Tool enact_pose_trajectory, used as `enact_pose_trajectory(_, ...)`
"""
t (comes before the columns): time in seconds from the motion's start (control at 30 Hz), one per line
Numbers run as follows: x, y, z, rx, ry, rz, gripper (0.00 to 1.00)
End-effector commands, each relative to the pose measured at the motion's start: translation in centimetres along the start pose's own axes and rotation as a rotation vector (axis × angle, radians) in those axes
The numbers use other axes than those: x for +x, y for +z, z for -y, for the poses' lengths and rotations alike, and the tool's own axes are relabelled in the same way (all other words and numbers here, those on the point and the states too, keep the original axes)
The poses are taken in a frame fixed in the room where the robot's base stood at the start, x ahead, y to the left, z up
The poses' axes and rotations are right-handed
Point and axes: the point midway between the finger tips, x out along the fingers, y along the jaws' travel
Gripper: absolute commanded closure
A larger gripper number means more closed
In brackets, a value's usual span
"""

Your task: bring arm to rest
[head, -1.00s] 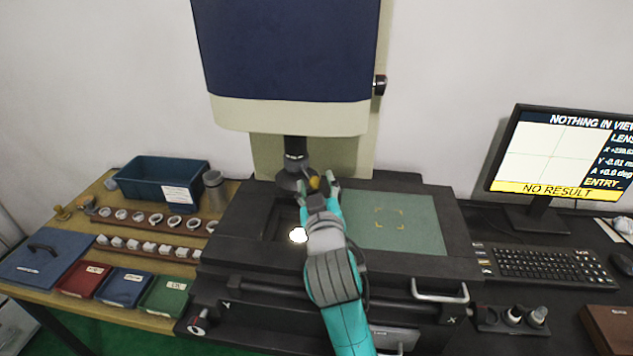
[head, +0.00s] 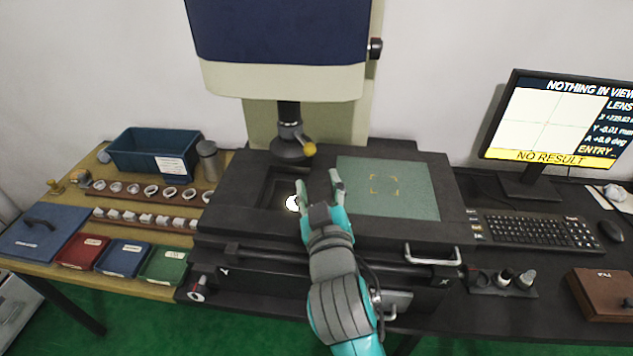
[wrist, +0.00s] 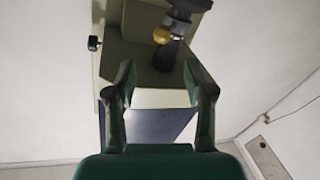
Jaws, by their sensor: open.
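My gripper (head: 320,186) is in the head view, over the front part of the measuring machine's stage (head: 270,225), below and in front of the lens (head: 290,148). Its fingers are apart with nothing between them, and they point away toward the machine's column. In the wrist view my gripper (wrist: 158,88) is also open and empty, with the machine's pale head and the lens with its yellow knob (wrist: 162,35) beyond the fingertips. A bright white spot (head: 292,203) shows on the stage just left of the fingers.
The glass plate (head: 400,190) lies right of my gripper. A monitor (head: 550,125) reading "NOTHING IN VIEW" and a keyboard (head: 535,232) stand at the right. At the left are a blue bin (head: 125,155), rows of rings (head: 150,190) and red, blue and green boxes (head: 165,266).

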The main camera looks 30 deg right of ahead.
Motion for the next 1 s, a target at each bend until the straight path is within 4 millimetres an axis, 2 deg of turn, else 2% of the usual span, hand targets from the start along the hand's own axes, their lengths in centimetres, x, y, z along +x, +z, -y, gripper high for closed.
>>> enact_pose_trajectory(0.23,0.0,0.1,0.0,-0.001,-0.001,0.0,0.47)
enact_pose_trajectory(0.37,-0.4,1.3,0.4,-0.012,-0.02,0.004,0.47)
enact_pose_trajectory(0.47,-1.3,3.3,1.2,-0.027,-0.057,0.008,0.47)
enact_pose_trajectory(0.67,-4.5,8.5,2.8,-0.047,-0.156,0.018,0.47)
enact_pose_trajectory(1.0,-11.8,16.2,4.1,-0.02,-0.305,0.049,0.47)
